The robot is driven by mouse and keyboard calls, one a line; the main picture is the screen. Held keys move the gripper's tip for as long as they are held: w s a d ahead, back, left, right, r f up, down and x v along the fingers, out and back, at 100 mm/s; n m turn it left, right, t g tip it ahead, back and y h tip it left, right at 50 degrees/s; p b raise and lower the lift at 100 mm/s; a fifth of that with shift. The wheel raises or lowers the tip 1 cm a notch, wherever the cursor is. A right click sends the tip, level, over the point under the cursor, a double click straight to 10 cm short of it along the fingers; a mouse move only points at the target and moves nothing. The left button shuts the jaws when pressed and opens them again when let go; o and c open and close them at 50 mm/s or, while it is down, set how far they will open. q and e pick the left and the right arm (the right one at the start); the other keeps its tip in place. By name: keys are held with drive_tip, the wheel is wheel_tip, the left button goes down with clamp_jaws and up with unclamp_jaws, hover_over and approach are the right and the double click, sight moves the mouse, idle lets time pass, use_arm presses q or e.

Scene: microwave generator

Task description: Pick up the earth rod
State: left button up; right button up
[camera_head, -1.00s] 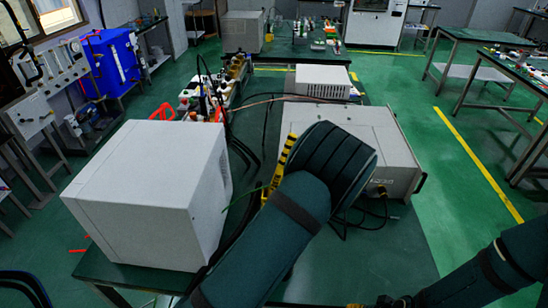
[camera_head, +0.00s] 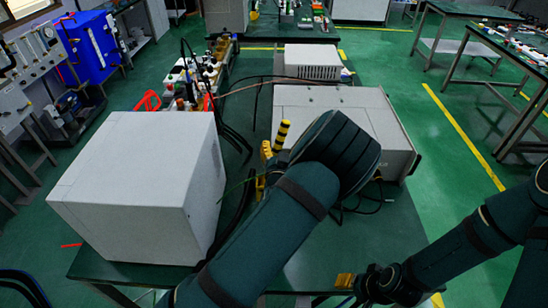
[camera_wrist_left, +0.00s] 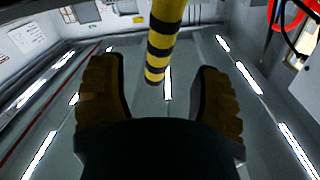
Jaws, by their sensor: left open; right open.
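The earth rod, striped yellow and black (camera_head: 282,135), shows in the head view between the large white box and the grey cabinet. Its lower part is hidden by my left gripper and arm. My left gripper (camera_head: 264,168) is at the rod, its yellow fingers spread. In the left wrist view the rod (camera_wrist_left: 164,42) comes in from the top, its end reaching into the gap between the two open fingers (camera_wrist_left: 157,75). I cannot tell whether a finger touches it. My right gripper (camera_head: 345,281) is near the table's front edge, away from the rod.
A large white box (camera_head: 140,185) stands left of the rod. A grey cabinet (camera_head: 345,110) stands behind my left arm. Black cables (camera_head: 232,140) run beside the rod. A smaller white box (camera_head: 312,61) stands farther back. The green table (camera_head: 385,235) is bare at front right.

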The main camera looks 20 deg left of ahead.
sight(280, 141)
use_arm(q)
drive_tip(key=shift+x, duration=2.75)
drive_tip(key=shift+s, duration=0.1)
clamp_jaws()
